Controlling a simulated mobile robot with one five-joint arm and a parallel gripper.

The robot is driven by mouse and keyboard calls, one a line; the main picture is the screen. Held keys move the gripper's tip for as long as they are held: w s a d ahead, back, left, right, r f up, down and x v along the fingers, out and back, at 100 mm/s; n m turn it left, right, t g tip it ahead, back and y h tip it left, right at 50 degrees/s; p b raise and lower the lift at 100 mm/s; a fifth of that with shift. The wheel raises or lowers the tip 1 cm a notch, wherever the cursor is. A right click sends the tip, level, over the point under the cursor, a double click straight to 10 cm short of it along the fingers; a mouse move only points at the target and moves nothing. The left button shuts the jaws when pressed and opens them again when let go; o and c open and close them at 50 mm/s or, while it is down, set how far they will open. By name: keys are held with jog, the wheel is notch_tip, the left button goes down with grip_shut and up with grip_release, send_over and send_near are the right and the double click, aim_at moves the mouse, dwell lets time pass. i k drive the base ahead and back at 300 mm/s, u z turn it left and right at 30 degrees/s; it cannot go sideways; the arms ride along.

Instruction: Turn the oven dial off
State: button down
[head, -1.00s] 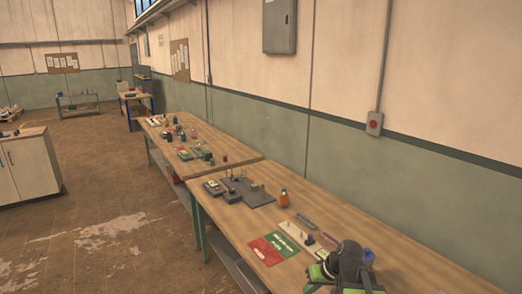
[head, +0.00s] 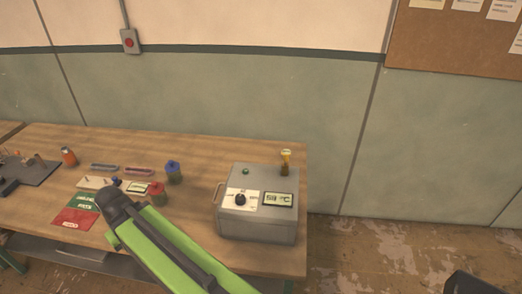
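The oven is a grey metal box (head: 258,226) standing on the right end of the wooden workbench. Its sloped top front has a white plate with a black round dial (head: 240,199) and, to the right of it, a small lit display (head: 278,199). The dial's marks are too small to read. A handle sticks out on the oven's left side. My green arm crosses the bench front to the left of the oven, apart from it in the picture. My gripper is not in view.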

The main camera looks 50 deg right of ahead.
aim_at(240, 198)
jog(key=u, duration=0.05)
jog(key=k, duration=1.85)
jog(key=z, duration=1.05)
jog(key=i, duration=1.05)
